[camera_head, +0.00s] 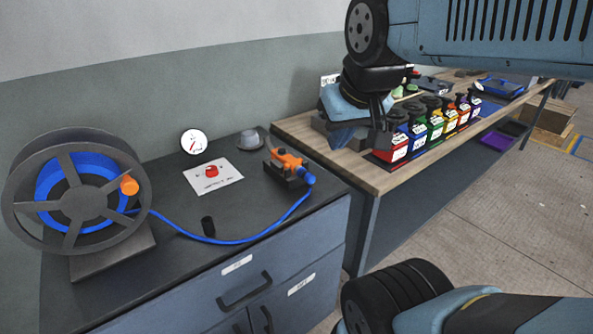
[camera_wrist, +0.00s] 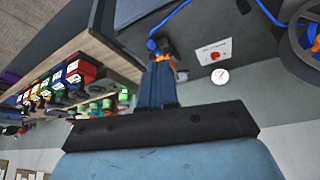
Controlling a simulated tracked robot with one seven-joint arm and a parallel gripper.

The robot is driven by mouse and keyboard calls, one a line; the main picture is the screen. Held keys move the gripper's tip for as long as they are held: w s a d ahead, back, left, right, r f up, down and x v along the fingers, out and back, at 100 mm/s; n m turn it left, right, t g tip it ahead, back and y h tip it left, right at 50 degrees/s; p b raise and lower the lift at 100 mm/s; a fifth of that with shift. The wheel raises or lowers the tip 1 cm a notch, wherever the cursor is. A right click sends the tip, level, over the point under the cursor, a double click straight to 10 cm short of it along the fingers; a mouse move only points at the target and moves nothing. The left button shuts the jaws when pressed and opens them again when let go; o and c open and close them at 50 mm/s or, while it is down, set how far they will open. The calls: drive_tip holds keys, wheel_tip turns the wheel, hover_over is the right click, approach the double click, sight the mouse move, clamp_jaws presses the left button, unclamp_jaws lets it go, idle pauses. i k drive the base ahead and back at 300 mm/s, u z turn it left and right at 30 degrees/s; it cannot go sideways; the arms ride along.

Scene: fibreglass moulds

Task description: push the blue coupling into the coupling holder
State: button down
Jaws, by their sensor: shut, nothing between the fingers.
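The blue coupling (camera_head: 308,179) is at the end of the blue hose (camera_head: 255,238), at the front end of the orange valve (camera_head: 287,158) on the dark bench. It also shows in the wrist view (camera_wrist: 152,45), small, beyond my fingertips. I cannot tell how firmly it sits on the valve.
A hose reel (camera_head: 20,192) stands at the bench's left. A white card with a red knob (camera_head: 212,175), a round gauge (camera_head: 194,141) and a grey cap (camera_head: 249,140) are behind. Several coloured bottles (camera_head: 437,126) line the wooden table at right.

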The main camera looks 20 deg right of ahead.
sight(303, 173)
drive_tip(key=z, duration=0.8)
drive_tip(key=k, duration=1.5)
drive_tip(key=u, duration=0.8)
drive_tip(key=i, duration=1)
drive_tip(key=z, duration=0.05)
